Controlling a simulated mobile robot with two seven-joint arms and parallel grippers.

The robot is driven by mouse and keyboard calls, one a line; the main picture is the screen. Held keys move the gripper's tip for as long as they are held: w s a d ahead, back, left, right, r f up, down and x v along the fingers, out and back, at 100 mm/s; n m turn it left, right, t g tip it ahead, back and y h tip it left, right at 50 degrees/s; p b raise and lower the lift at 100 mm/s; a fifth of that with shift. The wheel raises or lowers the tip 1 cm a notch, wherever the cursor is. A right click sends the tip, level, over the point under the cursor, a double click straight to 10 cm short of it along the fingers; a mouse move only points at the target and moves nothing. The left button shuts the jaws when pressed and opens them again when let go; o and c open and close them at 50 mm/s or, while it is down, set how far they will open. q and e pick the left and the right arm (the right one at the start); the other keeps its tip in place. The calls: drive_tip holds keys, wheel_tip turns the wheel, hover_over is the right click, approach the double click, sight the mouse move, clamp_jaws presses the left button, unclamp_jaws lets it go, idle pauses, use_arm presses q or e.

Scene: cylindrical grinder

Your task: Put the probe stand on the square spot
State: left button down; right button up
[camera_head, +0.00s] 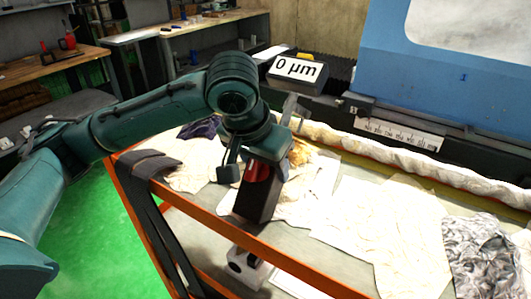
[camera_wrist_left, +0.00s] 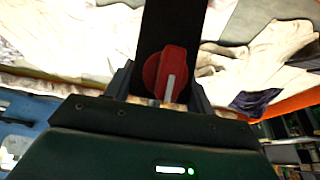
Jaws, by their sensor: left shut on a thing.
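My left gripper (camera_head: 264,160) points down over the left part of the cart's top. It is shut on the probe stand (camera_head: 258,202), a black block with a red knob, near the front orange edge. In the left wrist view the black probe stand (camera_wrist_left: 172,25) rises between the fingers (camera_wrist_left: 158,90), with its red knob and white pointer facing the camera. Whether the stand touches the surface below is hard to tell. I cannot pick out a square spot. My right gripper is not in view.
The orange-edged cart (camera_head: 300,262) holds pale cloths (camera_head: 375,225) and a grey patterned cloth (camera_head: 485,255). A display reading "0 µm" (camera_head: 298,70) stands behind, beside the blue machine (camera_head: 440,80). A white box with a dark circle (camera_head: 246,268) sits below the edge.

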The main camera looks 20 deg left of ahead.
use_arm(q)
drive_tip(key=shift+r, duration=0.2)
drive_tip(key=c, duration=0.9)
unclamp_jaws()
drive_tip(key=shift+f, duration=0.25)
drive_tip(key=shift+c, duration=0.2)
drive_tip(key=o, duration=0.4)
drive_tip(key=shift+r, duration=0.1)
